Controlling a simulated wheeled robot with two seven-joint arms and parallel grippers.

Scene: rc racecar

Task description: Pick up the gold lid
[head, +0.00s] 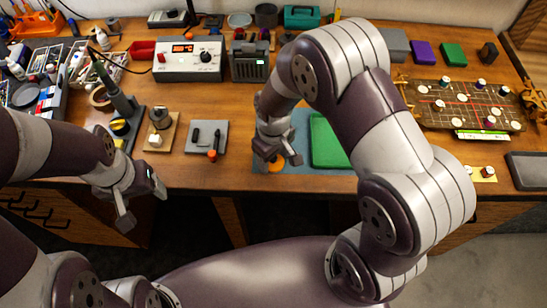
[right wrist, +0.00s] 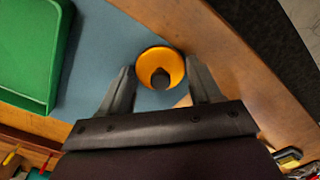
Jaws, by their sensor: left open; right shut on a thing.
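The gold lid (right wrist: 148,58) is a round orange-gold disc with a dark knob, seen between the fingertips of my right gripper (right wrist: 160,72) in the right wrist view. In the head view the lid (head: 275,167) shows just below my right gripper (head: 279,157), near the front edge of the blue mat. The right gripper is shut on the lid. I cannot tell whether the lid touches the mat. My left gripper (head: 142,203) is open and empty, in front of the table's front edge at the left.
A green tray (head: 328,145) lies on the blue mat (head: 300,125), right of the lid. A grey plate with dark parts (head: 207,137) and a wooden block stand (head: 160,130) are to the left.

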